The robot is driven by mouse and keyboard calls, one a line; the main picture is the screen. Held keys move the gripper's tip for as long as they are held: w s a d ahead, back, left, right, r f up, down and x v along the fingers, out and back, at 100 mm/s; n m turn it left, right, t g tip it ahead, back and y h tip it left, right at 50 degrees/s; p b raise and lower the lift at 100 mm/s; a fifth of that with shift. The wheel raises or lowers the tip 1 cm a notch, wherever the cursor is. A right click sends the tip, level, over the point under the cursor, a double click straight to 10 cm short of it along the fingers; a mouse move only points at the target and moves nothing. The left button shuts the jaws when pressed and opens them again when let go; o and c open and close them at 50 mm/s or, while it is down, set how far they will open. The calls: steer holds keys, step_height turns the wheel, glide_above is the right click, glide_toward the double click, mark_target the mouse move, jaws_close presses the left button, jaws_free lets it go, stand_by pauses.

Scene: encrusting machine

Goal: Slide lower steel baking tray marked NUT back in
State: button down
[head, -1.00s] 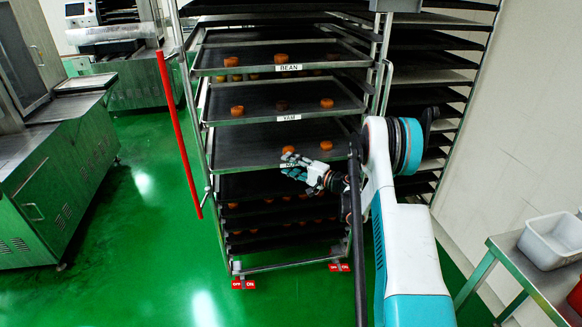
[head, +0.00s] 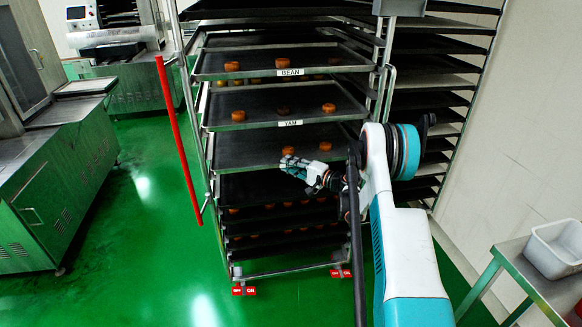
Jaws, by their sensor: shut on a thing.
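The lower steel baking tray (head: 245,150) is the third pulled-out tray down in the rack, below the trays labelled BEAN (head: 290,72) and YAM (head: 290,123). It is dark with a steel rim, lies level and sticks out at the front. Two round orange-brown cakes show on it. My gripper (head: 298,170) is at the middle of its front rim, shut on it. The gripper covers the place of the label, so I cannot read NUT. My arm hides the tray's right front corner.
The rack (head: 279,273) stands on a green floor with red wheel locks (head: 243,290). A red bar (head: 180,140) slants at its left. More trays fill the rack below. A second rack (head: 440,100) and a steel table (head: 545,285) with a white bin (head: 555,250) are right.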

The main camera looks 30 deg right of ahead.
steer(key=c, duration=1.4)
jaws_free()
steer(key=shift+w+d, duration=0.1)
steer(key=shift+w, duration=0.1)
steer(key=shift+s, duration=0.1)
steer(key=v, duration=1.2)
steer(key=shift+r, duration=0.1)
